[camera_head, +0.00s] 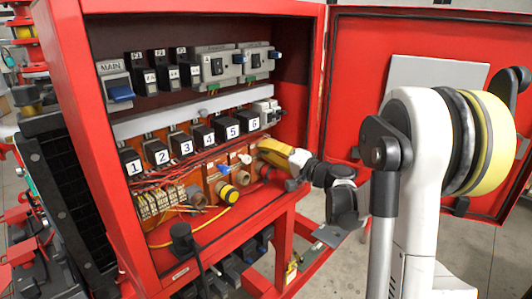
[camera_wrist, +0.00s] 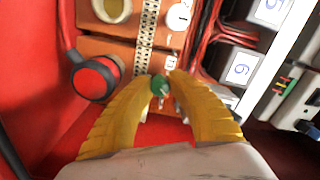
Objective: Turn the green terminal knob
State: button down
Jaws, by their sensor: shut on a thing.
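The green terminal knob (camera_wrist: 160,85) shows in the wrist view between the tips of my gripper's two yellow fingers. My gripper (camera_wrist: 161,88) is shut on the knob, one finger on each side of it. In the head view my gripper (camera_head: 283,152) reaches into the red cabinet (camera_head: 66,113) at the lower right of its interior. The knob is hidden there behind the fingers.
A red round button (camera_wrist: 95,78) sits left of my fingers in the wrist view. Numbered black relays (camera_head: 203,136) line the row above, with red wires below. The open cabinet door (camera_head: 425,42) stands right, behind my arm.

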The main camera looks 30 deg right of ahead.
jog(key=m, duration=0.5)
jog(key=shift+m+b, duration=0.3)
jog(key=shift+b, duration=0.05)
jog(key=shift+m+h, duration=0.3)
jog(key=shift+m, duration=2)
jog(key=c, duration=1.2)
grip_release()
jog(key=shift+c, duration=0.2)
jog(key=shift+s, duration=0.15)
jog(key=v, duration=1.1)
jog(key=shift+s+f, duration=0.25)
jog(key=shift+s, duration=0.15)
